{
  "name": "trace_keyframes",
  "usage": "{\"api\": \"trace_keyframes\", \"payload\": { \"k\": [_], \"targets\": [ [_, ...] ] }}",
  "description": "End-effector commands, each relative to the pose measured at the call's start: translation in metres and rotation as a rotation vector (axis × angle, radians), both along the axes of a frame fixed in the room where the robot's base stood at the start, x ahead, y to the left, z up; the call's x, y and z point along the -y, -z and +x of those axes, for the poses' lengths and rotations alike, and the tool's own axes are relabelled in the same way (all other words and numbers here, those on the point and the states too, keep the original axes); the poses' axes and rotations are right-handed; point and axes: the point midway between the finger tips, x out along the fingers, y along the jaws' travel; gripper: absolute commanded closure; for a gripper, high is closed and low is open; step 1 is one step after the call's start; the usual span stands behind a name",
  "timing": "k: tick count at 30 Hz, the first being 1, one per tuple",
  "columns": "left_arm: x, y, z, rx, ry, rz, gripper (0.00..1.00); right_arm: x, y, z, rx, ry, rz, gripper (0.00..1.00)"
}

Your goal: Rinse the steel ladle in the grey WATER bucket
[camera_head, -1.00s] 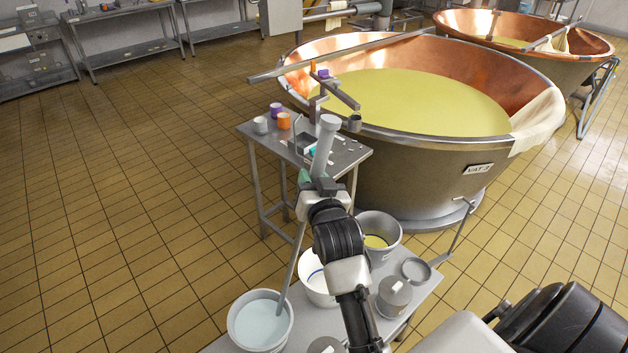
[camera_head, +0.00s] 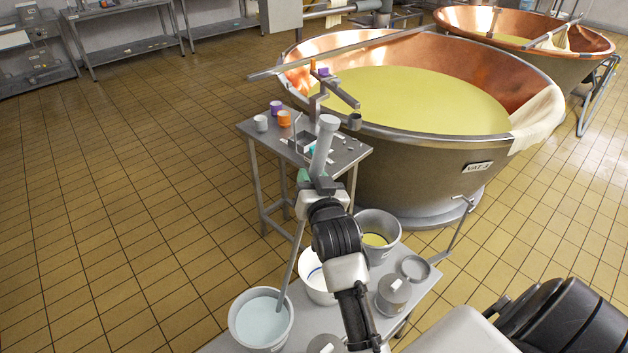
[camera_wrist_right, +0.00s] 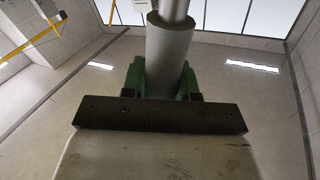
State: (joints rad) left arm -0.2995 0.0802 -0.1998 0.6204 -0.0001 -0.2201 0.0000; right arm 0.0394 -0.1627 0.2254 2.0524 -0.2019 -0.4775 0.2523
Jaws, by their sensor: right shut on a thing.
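My right gripper (camera_head: 318,183) is shut on the thick grey grip of the steel ladle (camera_head: 323,146). In the right wrist view the green jaws (camera_wrist_right: 162,85) close around that grip (camera_wrist_right: 168,55). The ladle's thin shaft slants down and left from the jaws to the grey bucket (camera_head: 233,327) of pale blue water at the lower left. Its lower end reaches inside the rim at the bucket's right side; the bowl is not visible. No lettering on this bucket is readable. My left gripper is not in view.
The bucket stands on a low grey bench (camera_head: 412,306) with a white bucket (camera_head: 318,289), a bucket with yellow contents (camera_head: 384,256) and a lidded grey container (camera_head: 392,297). Behind are a small steel table (camera_head: 345,158) with cups and a copper vat (camera_head: 420,165). Tiled floor at left is clear.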

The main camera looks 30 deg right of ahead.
Motion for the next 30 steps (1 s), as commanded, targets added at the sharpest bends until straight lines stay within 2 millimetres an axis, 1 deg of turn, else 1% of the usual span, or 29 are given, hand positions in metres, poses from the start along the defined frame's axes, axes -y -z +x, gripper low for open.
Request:
{"api": "trace_keyframes", "payload": {
  "k": [1,5,8,18,26,30],
  "targets": [
    [0.0,-0.001,0.0,0.0,0.0,0.0,0.57,0.001,-0.001,0.003,0.001,0.0,-0.003,0.99],
    [0.0,-0.001,0.0,0.0,0.0,0.0,0.57,0.001,-0.001,0.007,0.001,0.0,-0.003,0.99],
    [0.0,-0.002,0.0,0.0,0.0,0.0,0.57,0.001,-0.001,0.004,0.001,0.0,-0.003,0.99],
    [0.0,-0.01,0.0,-0.001,0.0,0.0,0.57,-0.001,-0.001,-0.013,0.0,0.0,-0.002,0.99],
    [0.0,-0.009,0.0,-0.001,0.0,0.0,0.57,-0.001,-0.001,-0.013,0.001,0.0,-0.003,0.99],
    [0.0,-0.018,-0.001,-0.001,0.0,0.0,0.57,-0.001,-0.01,-0.013,0.001,0.0,-0.003,0.99]
  ]
}}
